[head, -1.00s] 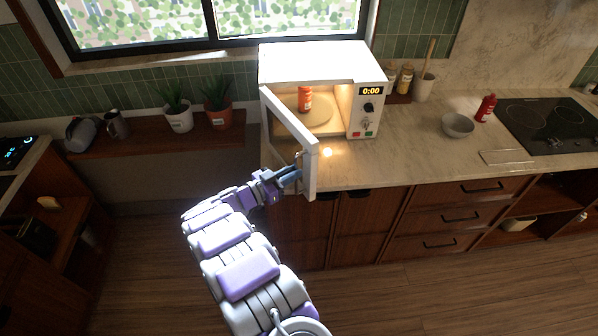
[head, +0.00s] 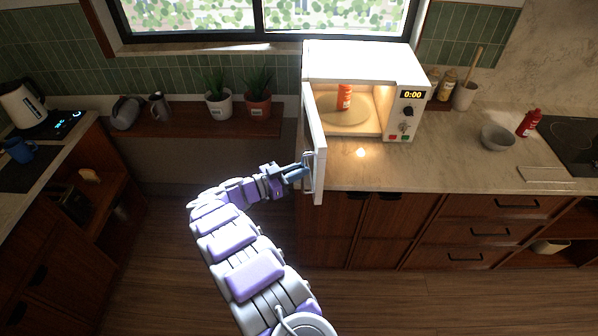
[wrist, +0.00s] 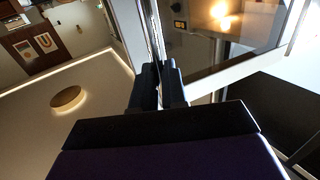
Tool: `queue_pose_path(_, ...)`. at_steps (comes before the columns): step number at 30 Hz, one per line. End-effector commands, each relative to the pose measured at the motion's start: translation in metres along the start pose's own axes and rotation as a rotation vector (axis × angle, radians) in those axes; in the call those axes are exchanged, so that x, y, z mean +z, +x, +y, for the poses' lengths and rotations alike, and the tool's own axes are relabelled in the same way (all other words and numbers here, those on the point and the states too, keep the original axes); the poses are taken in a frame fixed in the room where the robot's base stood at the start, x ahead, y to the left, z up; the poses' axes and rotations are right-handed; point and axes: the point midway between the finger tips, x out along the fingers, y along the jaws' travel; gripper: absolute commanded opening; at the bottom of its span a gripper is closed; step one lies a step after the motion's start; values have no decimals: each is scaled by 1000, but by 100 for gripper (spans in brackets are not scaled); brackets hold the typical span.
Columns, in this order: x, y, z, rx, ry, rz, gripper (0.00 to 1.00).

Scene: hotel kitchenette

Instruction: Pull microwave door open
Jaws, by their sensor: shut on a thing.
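The white microwave (head: 362,66) stands on the counter with its lit inside showing. Its door (head: 319,150) is swung wide open toward the front, seen nearly edge-on in the head view. A red-orange bottle or can (head: 345,96) stands inside on the round plate. My gripper (head: 303,172) is at the door's free edge, shut on the door handle (head: 309,171). In the wrist view, my gripper's fingers (wrist: 159,88) close around the thin upright handle bar (wrist: 154,35), with the door's glass to the right. The exact finger contact is partly hidden.
The counter (head: 440,165) right of the microwave holds a grey bowl (head: 498,137) and a red bottle (head: 528,123). Potted plants (head: 258,103) stand on a low shelf to the left. The floor (head: 160,270) left of my arm is open.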

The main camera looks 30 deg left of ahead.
Motion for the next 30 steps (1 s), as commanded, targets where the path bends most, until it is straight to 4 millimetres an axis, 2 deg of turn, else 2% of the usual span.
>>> queue_pose_path(1, -6, 1, -6, -14, 12, 5, 0)
queue_pose_path(2, -6, 1, -6, -14, 12, 5, 16)
queue_pose_path(9, -5, 0, -2, -12, 7, 6, 38)
queue_pose_path(23, -6, 2, 4, -8, 9, 4, 38)
queue_pose_path(26, -5, -4, 3, -8, 8, 6, 38)
queue_pose_path(30, -5, -23, 1, -10, 5, 8, 38)
